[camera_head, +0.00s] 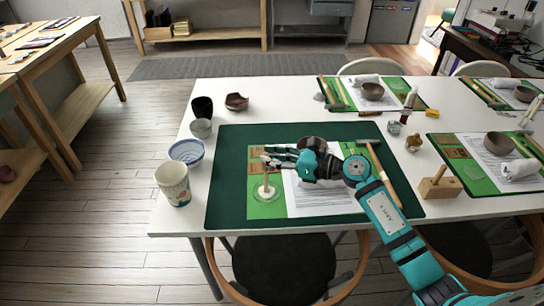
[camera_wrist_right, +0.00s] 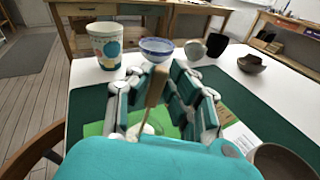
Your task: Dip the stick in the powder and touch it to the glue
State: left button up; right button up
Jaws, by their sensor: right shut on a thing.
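My right gripper (camera_head: 268,160) reaches in from the right over the green mat and is shut on a thin wooden stick (camera_wrist_right: 154,88). The stick stands nearly upright between the fingers in the wrist view, wider at its top. In the head view its lower part (camera_head: 266,180) points down at a small clear glass dish (camera_head: 279,197) on a green sheet. The dish shows partly behind the fingers in the wrist view. I cannot tell whether the tip touches what is in it, nor which vessel holds powder or glue. My left gripper is out of view.
A brown bowl (camera_wrist_right: 285,163) sits close beside the gripper. A wooden-handled tool (camera_head: 382,175) lies right. A wooden block (camera_head: 440,188) stands farther right.

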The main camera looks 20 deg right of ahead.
dwell(0.5)
jog(key=shift+w+d+r+p, duration=0.1)
jog(key=shift+w+r+p, duration=0.1)
jog(key=shift+r+p, duration=0.75)
jog(key=shift+r, duration=0.2)
notch_tip(320, 180, up, 5)
jog(key=p, duration=0.3)
